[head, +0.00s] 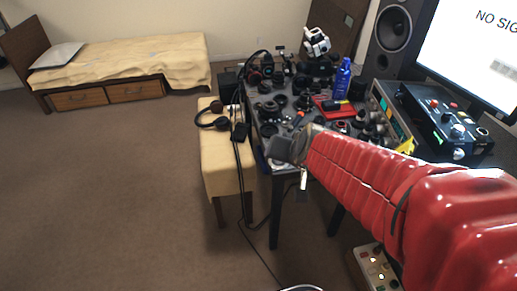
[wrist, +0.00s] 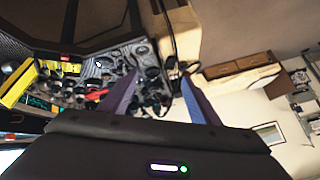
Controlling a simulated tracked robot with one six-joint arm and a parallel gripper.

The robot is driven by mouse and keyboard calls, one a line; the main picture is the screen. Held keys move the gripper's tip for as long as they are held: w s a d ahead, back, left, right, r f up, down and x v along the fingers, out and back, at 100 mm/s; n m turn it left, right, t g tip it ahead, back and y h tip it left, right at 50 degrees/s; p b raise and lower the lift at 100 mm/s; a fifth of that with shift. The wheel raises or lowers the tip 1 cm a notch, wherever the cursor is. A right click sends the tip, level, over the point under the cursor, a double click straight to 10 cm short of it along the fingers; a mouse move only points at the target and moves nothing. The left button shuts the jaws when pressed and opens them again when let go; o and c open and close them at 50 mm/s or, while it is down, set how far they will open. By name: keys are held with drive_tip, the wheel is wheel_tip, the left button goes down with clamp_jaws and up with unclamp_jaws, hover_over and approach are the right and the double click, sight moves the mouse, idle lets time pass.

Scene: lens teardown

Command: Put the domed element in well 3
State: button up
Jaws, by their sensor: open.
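My gripper (wrist: 160,92) shows in the wrist view as two purple-grey fingers spread wide apart, with nothing held between them. In the head view my gripper (head: 277,149) is a small dark shape over the near edge of the dark worktable (head: 278,205). The table top is crowded with many small dark lens parts. I cannot pick out the domed element or well 3 among them; the parts are too small. The cluttered table also shows, turned over, in the wrist view, and my fingers hide some of it.
A blue bottle (head: 342,79) and a red tray (head: 331,107) stand on the table. A speaker (head: 392,37), a monitor (head: 480,45) and a control box (head: 445,118) crowd the right. A cream bench (head: 222,165) with headphones adjoins the table's left. The floor farther left is clear.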

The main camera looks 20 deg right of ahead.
drive_tip(key=s+a+r+n+g, duration=0.1)
drive_tip(key=s+a+r+n, duration=0.1)
drive_tip(key=s, duration=0.5)
drive_tip(key=s+a+r+n+g, duration=0.1)
drive_tip(key=s+a+r+n, duration=0.2)
drive_tip(key=s, duration=0.4)
drive_tip(key=shift+s+a+n+g+y, duration=0.3)
drive_tip(key=shift+a+n+g, duration=0.15)
drive_tip(key=shift+a, duration=0.5)
